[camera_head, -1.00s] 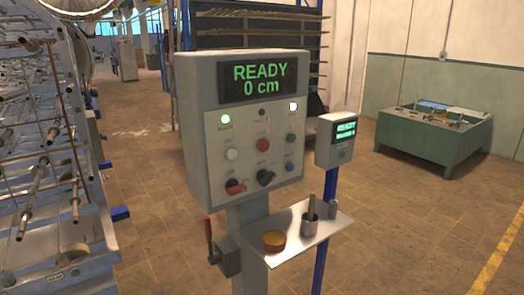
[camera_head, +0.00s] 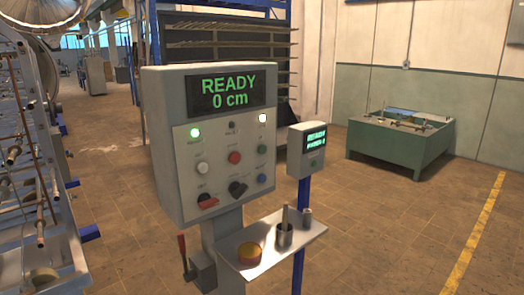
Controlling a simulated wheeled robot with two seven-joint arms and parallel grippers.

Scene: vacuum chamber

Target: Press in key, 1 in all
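A grey control box (camera_head: 160,150) stands on a post left of centre. Its display (camera_head: 225,93) reads READY, 0 cm. Below it are a lit green lamp (camera_head: 195,132), a lit white lamp (camera_head: 262,118), a white button (camera_head: 202,168), a red button (camera_head: 234,157), a green button (camera_head: 262,149) and a blue button (camera_head: 262,178). Two rotary switches sit at the bottom, one red (camera_head: 208,202) and one black (camera_head: 237,189). The labels are too small to read, and I cannot tell which control is the key. Neither of my grippers is in view.
A tray (camera_head: 268,263) below the box holds a yellow round item (camera_head: 249,253), a metal cup with a rod (camera_head: 284,236) and a small cylinder (camera_head: 306,216). A red-handled lever (camera_head: 182,252) is beside the post. A smaller display box (camera_head: 298,165) stands to the right. Floor at right is open.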

